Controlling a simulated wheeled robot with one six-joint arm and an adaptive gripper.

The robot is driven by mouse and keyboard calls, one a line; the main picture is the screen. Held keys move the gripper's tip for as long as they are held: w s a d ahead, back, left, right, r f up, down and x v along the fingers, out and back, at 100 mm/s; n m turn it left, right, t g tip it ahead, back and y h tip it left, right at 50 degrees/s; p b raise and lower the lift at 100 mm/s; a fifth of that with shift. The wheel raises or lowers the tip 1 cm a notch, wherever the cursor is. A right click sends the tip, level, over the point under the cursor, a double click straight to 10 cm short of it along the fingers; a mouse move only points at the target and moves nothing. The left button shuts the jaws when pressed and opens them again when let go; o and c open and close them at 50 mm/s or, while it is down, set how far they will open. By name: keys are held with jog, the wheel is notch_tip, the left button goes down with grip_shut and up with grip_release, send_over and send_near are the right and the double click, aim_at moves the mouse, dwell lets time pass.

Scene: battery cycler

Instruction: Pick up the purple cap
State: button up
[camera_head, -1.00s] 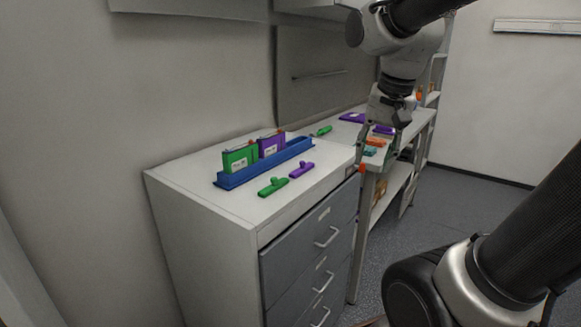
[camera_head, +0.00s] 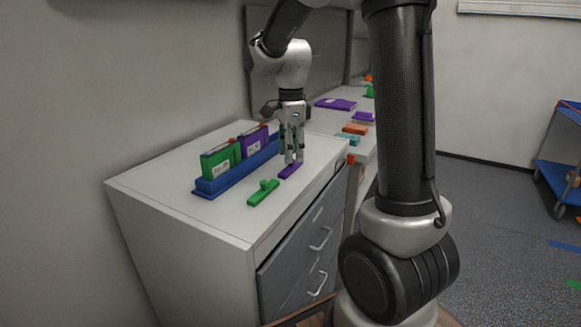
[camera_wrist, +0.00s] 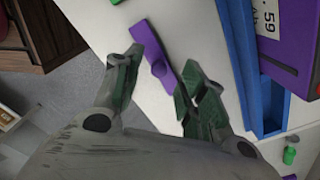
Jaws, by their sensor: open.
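The purple cap (camera_head: 290,171) lies on the white cabinet top, to the right of the blue tray. My gripper (camera_head: 293,158) is directly above it, pointing down, with its fingers open. In the wrist view the purple cap (camera_wrist: 158,66) shows between and just beyond the two fingertips (camera_wrist: 165,75); its knob sits between them. One finger overlaps part of the cap in that picture. I cannot tell whether the fingers touch it.
A green cap (camera_head: 263,193) lies just nearer on the cabinet top (camera_head: 160,190). The blue tray (camera_head: 212,187) holds a green battery (camera_head: 215,163) and a purple battery (camera_head: 250,143) beside my gripper. A table with more coloured parts, including a purple piece (camera_head: 335,104), stands behind.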

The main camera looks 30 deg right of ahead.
notch_tip(320, 180, down, 2)
grip_shut()
dwell(0.4)
